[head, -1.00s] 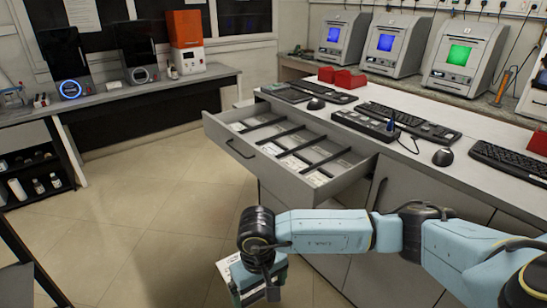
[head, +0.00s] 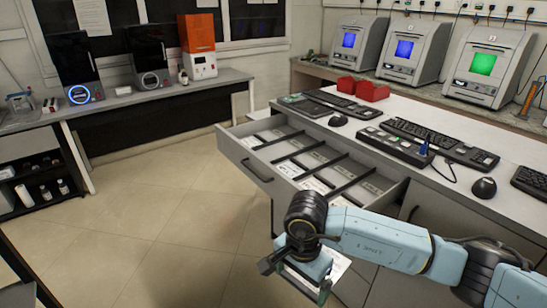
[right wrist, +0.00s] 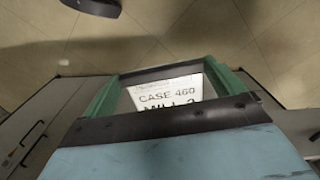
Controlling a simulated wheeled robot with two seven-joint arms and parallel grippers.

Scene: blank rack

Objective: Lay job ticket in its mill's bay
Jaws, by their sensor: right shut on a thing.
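My right gripper (head: 308,276) is shut on the job ticket, a white card (right wrist: 160,97), in front of the open drawer and to the near side of its front corner. In the right wrist view the card shows between the green fingers and reads "CASE 460", with a second line partly hidden that looks like "MILL 2". A white patch of it (head: 337,264) shows beside the gripper in the head view. The open drawer (head: 233,153) is divided by dark bars into several bays, with pale cards or labels in some. My left gripper is not in view.
Three grey mills stand on the back counter, with blue (head: 356,44), blue-violet (head: 404,52) and green (head: 482,66) screens. Keyboards (head: 438,140), a mouse (head: 483,188) and red bins (head: 358,89) lie on the worktop above the drawer. The floor left of the drawer is clear.

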